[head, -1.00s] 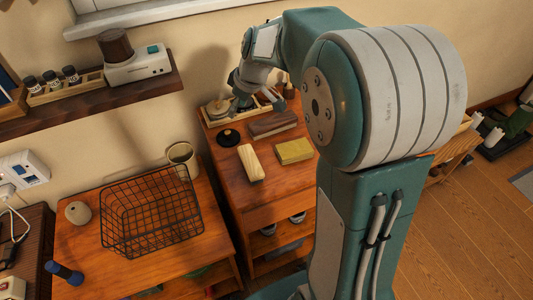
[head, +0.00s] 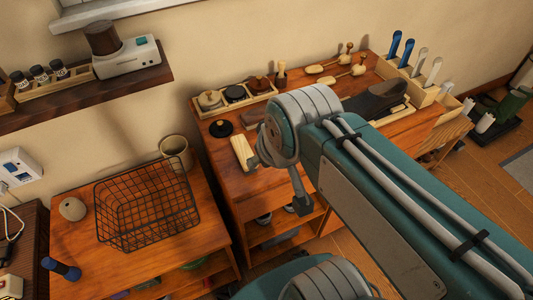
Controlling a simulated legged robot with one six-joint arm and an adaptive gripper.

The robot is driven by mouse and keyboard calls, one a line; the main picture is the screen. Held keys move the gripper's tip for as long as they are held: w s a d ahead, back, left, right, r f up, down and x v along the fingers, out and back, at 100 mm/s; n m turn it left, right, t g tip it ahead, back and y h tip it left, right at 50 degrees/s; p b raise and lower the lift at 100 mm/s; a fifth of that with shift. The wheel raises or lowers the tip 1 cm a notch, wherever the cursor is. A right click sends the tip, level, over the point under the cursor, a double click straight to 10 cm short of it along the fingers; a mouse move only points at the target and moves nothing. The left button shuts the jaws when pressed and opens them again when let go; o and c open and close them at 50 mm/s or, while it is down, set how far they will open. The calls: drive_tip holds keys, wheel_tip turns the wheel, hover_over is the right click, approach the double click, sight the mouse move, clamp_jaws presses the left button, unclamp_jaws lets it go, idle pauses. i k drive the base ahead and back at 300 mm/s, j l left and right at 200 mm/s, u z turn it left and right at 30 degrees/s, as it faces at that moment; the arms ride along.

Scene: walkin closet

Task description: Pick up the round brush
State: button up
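A small round black item with a raised knob (head: 221,128), which may be the round brush, lies on the wooden cabinet top (head: 222,160) near its left edge. Other round items stand in a shallow wooden tray behind it: one with a pale wooden knob (head: 209,99), a black one (head: 235,92) and a brown one (head: 260,84). I cannot tell for sure which is the brush. My arm crosses the right half of the head view. A grey end part of it, perhaps my gripper (head: 300,203), hangs before the cabinet's front; its fingers are not clear.
A pale wooden block (head: 242,153) lies close to my arm. Long wooden-handled brushes (head: 345,70), a dark shoe (head: 381,100) and a holder of upright tools (head: 420,80) stand to the right.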

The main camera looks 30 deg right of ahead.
sight(281, 63)
drive_tip(key=k+l+z, duration=0.1)
drive_tip(key=l+z, duration=0.9)
drive_tip(key=k+j, duration=0.1)
